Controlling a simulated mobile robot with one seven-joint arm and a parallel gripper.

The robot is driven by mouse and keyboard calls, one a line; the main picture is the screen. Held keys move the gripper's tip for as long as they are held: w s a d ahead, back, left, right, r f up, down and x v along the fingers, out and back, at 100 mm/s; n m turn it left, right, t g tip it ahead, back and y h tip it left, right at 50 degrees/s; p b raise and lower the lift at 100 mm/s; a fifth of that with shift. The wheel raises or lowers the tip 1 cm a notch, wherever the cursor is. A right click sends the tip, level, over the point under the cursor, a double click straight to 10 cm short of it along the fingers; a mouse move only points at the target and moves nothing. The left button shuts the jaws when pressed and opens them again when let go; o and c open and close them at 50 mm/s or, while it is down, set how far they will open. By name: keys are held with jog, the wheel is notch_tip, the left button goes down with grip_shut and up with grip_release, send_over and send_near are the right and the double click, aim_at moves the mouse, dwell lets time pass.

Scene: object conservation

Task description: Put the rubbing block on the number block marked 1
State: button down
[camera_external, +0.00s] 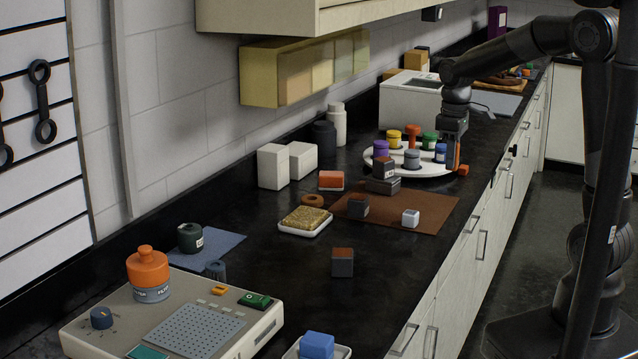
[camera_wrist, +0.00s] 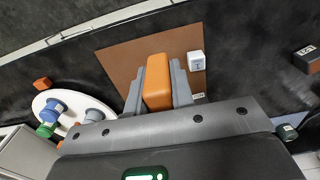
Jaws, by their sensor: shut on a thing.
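My gripper (camera_external: 453,158) is shut on an orange block (camera_wrist: 158,82), which looks like the rubbing block. The grey fingers press its two sides in the wrist view. In the external view the gripper hangs over the right side of the round white tray, and a strip of orange (camera_external: 450,153) shows at the fingers. A small white cube (camera_external: 411,217) stands at the near edge of the brown mat (camera_external: 432,199). It also shows in the wrist view (camera_wrist: 196,61) with a dark mark, possibly the 1; I cannot read it surely.
The round white tray (camera_external: 440,172) holds several coloured knobbed pieces. Dark blocks stand on the mat (camera_external: 358,207) and nearer the camera (camera_external: 341,262). A sponge dish (camera_external: 306,221) lies left of the mat. The counter around the white cube's near side is clear.

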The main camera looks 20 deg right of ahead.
send_over(410, 212)
notch_tip(410, 212, down, 6)
jog(key=shift+s+f, duration=0.1)
jog(key=shift+f, duration=1.95)
jog(key=shift+f, duration=0.1)
jog(key=c, duration=1.3)
grip_release()
jog(key=shift+o, duration=0.2)
notch_tip(410, 212, up, 12)
jog(key=s+d+r+m+t, duration=0.1)
jog(key=s+d+r+m, duration=0.2)
jog(key=d, duration=0.4)
jog(key=s+d+r+m+t, duration=0.1)
jog(key=s+d+r+t, duration=0.15)
jog(key=s+d, duration=0.3)
jog(key=s+d+f+m+t, duration=0.1)
jog(key=s+d+m, duration=0.4)
jog(key=s+d, duration=0.5)
jog(key=shift+s+t, duration=0.55)
jog(key=shift+s, duration=0.3)
